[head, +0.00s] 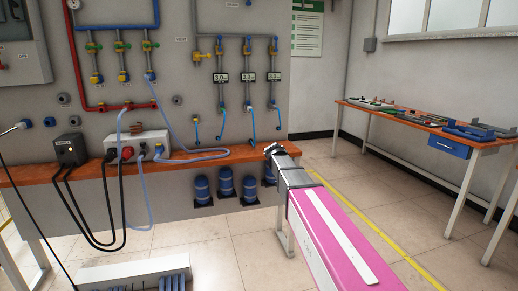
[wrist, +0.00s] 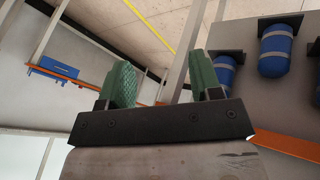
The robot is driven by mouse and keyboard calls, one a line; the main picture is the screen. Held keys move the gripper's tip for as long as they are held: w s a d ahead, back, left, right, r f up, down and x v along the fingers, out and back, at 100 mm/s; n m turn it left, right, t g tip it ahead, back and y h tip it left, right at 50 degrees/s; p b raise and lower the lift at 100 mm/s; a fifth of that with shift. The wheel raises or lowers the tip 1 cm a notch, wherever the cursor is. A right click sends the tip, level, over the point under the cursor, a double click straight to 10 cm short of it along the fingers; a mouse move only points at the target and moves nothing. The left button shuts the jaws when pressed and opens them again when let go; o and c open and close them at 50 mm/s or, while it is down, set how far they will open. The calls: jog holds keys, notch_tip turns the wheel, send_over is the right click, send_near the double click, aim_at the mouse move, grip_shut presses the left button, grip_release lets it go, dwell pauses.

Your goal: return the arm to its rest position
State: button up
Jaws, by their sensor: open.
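My arm reaches out from the lower right of the head view, pink with a white stripe, towards the front edge of the orange-topped bench (head: 228,155). Its grey end is near the bench's right end; the fingers cannot be made out clearly there. In the wrist view my gripper (wrist: 165,82) shows two green padded fingers standing wide apart on a black bar. It is open, and nothing is between the fingers. Whether any part of the arm touches the bench cannot be told.
The bench carries a black box (head: 71,150) and a white connector box (head: 140,146) with hoses. Blue cylinders (head: 225,181) hang below it. Pipes with valves cover the wall panel (head: 180,70). A second table (head: 400,112) with parts stands at the right. Floor between is clear.

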jog(key=s+d+f+g+y, duration=0.1)
jog(key=s+f, duration=0.5)
jog(key=s, duration=0.3)
jog(key=s+d+f+g+y, duration=0.1)
jog(key=s+d+f+y, duration=0.1)
jog(key=s+f, duration=0.5)
jog(key=s+d+f+n+g+y, duration=0.1)
jog(key=s+f, duration=0.5)
jog(key=s, duration=0.6)
jog(key=shift+s+d+f+g+y, duration=0.35)
jog(key=shift+d+g+y, duration=0.15)
jog(key=shift+d, duration=0.2)
jog(key=shift+o, duration=0.3)
